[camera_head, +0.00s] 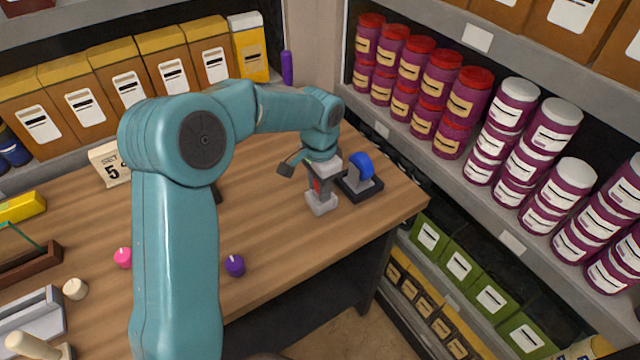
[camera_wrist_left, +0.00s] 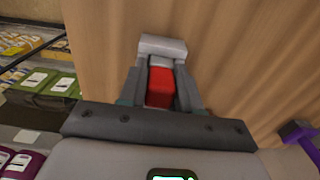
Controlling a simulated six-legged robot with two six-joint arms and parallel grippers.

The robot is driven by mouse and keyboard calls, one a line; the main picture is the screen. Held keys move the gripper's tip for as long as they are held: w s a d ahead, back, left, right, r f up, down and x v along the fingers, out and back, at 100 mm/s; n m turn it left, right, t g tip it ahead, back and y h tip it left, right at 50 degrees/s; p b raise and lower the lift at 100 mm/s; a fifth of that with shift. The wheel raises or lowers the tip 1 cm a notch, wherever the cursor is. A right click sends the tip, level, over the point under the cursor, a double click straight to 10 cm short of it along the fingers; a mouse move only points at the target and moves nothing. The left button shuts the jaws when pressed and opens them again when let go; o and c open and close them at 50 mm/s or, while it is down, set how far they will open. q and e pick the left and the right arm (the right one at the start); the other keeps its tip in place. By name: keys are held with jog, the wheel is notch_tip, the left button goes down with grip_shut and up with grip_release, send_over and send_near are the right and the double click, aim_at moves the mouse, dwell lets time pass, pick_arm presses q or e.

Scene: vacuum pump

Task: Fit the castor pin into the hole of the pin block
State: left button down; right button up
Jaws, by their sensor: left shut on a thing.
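My left gripper (camera_head: 319,184) is shut on a red piece (camera_head: 317,185), which looks like the castor pin's grip. In the left wrist view, the red piece (camera_wrist_left: 160,88) sits between the two grey fingers of my gripper (camera_wrist_left: 162,80). A light grey block (camera_head: 321,204) is at the lower end of the red piece, near the table's right edge. It also shows just past the fingertips in the left wrist view (camera_wrist_left: 163,47). I cannot tell whether it is the pin block or part of the held piece. No pin shaft or hole is visible. My right gripper is not in view.
A blue rounded part on a dark base (camera_head: 360,170) stands close to the right of my gripper. A purple knob (camera_head: 235,265) and a pink knob (camera_head: 123,258) stand on the wooden table (camera_head: 270,225). Stocked shelves border the back and right. My left arm hides part of the table.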

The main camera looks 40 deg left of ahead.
pick_arm(q)
jog(key=shift+w+f, duration=0.15)
jog(key=c, duration=0.8)
grip_release()
notch_tip(320, 180, up, 12)
jog(key=shift+r, duration=0.2)
